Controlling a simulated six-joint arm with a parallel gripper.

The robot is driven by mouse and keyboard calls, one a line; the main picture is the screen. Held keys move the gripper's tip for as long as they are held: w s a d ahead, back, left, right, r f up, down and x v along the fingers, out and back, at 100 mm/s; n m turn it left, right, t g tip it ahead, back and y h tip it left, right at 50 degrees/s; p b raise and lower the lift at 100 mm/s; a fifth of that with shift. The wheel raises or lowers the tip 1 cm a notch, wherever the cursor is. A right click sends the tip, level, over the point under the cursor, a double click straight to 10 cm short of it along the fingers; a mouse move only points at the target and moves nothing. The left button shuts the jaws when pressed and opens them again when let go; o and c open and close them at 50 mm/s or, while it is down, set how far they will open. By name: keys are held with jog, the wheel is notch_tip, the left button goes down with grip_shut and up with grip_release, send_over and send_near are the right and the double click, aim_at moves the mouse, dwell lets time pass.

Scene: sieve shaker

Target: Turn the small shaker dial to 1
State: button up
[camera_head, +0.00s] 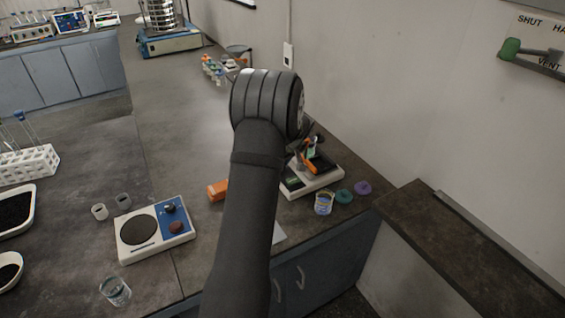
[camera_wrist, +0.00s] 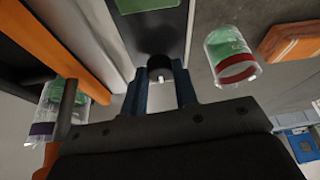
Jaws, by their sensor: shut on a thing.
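The small shaker (camera_head: 325,183) has a white base and a dark top with orange parts, and stands right of my arm in the head view. In the wrist view its dark front panel (camera_wrist: 150,32) shows a green display patch (camera_wrist: 145,4). The black dial (camera_wrist: 160,66) has a pale mark and sits between the fingertips of my gripper (camera_wrist: 160,88). The fingers are shut on the dial. The number the dial points to is not readable.
Clear vials with green contents, one red-banded (camera_wrist: 230,56) and one purple-banded (camera_wrist: 46,112), flank the fingers. An orange bar (camera_wrist: 60,48) runs close at left. A beaker (camera_head: 324,203) and coloured caps (camera_head: 362,187) lie near the shaker. A hotplate (camera_head: 155,248) stands left.

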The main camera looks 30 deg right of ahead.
jog(key=shift+n, duration=0.4)
jog(key=o, duration=1)
jog(key=v, duration=1.7)
jog(key=shift+d+r, duration=0.2)
jog(key=shift+d, duration=0.05)
